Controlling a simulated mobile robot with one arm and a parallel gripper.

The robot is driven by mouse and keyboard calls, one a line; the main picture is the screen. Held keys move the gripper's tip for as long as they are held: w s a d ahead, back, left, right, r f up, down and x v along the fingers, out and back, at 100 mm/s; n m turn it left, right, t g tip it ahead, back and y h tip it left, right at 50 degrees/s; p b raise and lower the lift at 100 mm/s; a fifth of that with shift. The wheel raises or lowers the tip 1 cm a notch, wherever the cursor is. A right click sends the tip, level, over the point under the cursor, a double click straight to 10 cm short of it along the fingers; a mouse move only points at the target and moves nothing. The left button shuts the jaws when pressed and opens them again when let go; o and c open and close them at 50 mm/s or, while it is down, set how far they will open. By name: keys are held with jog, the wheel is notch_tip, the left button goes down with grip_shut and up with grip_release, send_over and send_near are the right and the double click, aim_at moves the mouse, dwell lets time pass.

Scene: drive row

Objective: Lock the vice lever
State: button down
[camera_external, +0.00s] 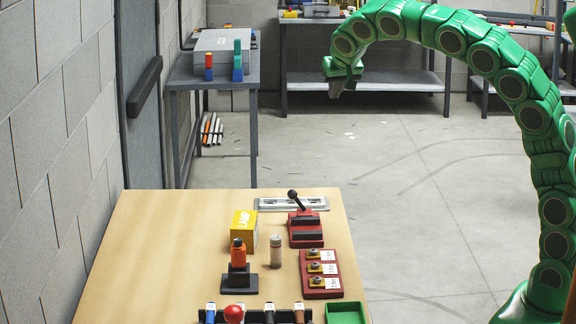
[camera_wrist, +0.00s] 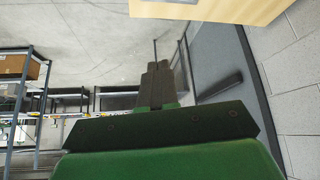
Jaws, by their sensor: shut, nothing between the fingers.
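The red vice (camera_external: 305,230) stands near the back right of the wooden table. Its dark lever (camera_external: 297,200) has a round knob and tilts up and to the left. My gripper (camera_external: 335,91) is high up in the external view, beyond the table's far edge and well apart from the vice. In the wrist view my gripper (camera_wrist: 157,66) has its fingers together with nothing between them. The vice and its lever are not visible in the wrist view, where only a corner of the table (camera_wrist: 215,8) shows.
Beside the vice stand a yellow box (camera_external: 244,230), a pale bottle (camera_external: 276,250) and an orange item on a black stand (camera_external: 239,270). A red block with several knobs (camera_external: 320,274) and a green tray (camera_external: 346,313) lie in front. A grey plate (camera_external: 318,203) lies behind the vice.

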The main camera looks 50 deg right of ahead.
jog(key=w+a+f+n+h, duration=0.1)
jog(key=w+a+f, duration=0.2)
jog(key=a+f, duration=0.5)
jog(key=w+a+f+n+g+h, duration=0.1)
jog(key=w+a+f, duration=0.3)
jog(key=a+f, duration=0.5)
notch_tip(320, 180, down, 5)
jog(key=shift+f+n+h, duration=0.1)
jog(key=shift+n+h, duration=0.2)
jog(key=shift+n, duration=0.5)
send_near(297, 201)
jog(key=w+f, duration=0.4)
jog(key=shift+w+d, duration=0.2)
jog(key=shift+w, duration=0.15)
jog(key=shift+s+d+r, duration=0.15)
